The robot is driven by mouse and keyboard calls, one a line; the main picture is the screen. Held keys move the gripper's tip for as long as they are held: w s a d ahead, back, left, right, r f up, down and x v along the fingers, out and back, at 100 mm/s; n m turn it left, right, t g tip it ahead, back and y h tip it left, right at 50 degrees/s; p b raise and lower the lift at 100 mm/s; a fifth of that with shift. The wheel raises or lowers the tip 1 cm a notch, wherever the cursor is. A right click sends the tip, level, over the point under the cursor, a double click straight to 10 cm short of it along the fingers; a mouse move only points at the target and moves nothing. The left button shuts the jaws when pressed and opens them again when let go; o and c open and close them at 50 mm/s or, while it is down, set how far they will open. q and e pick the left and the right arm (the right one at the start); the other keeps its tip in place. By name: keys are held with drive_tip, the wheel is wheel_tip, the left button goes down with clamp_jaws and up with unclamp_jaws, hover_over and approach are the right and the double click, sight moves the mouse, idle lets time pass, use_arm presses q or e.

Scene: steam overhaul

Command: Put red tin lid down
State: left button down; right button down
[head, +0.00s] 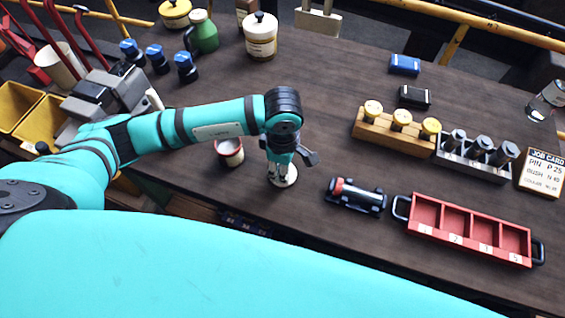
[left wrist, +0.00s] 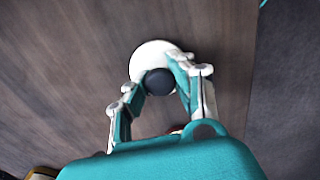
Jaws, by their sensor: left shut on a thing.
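The red tin lid (head: 287,180) is a cream-white disc with a black knob in the left wrist view (left wrist: 146,55). My left gripper (head: 281,168) points down over it, and its fingers close around the knob in the left wrist view (left wrist: 161,84). The lid is at or just above the dark table top; I cannot tell whether it touches. The red tin (head: 229,157), cream with red bands, stands uncovered to the left of the lid, partly behind my left arm. My right gripper is not in view.
A black cylinder with a red end (head: 356,194) lies right of the lid. A red compartment tray (head: 470,258), a wooden block with yellow-topped pegs (head: 393,136) and a job card (head: 541,172) are farther right. The table's front edge is close. The table behind the gripper is clear.

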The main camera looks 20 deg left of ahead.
use_arm(q)
drive_tip(key=shift+f, duration=0.1)
drive_tip(key=shift+f+b, duration=0.15)
drive_tip(key=shift+b, duration=0.15)
drive_tip(key=c, duration=1.2)
unclamp_jaws()
drive_tip(key=shift+o, duration=0.4)
drive_tip(key=shift+r+p, duration=0.25)
drive_tip(key=shift+p, duration=0.05)
drive_tip(key=shift+r, duration=0.25)
wheel_tip(320, 180, up, 11)
drive_tip(key=b, duration=0.3)
drive_tip(key=shift+r, duration=0.2)
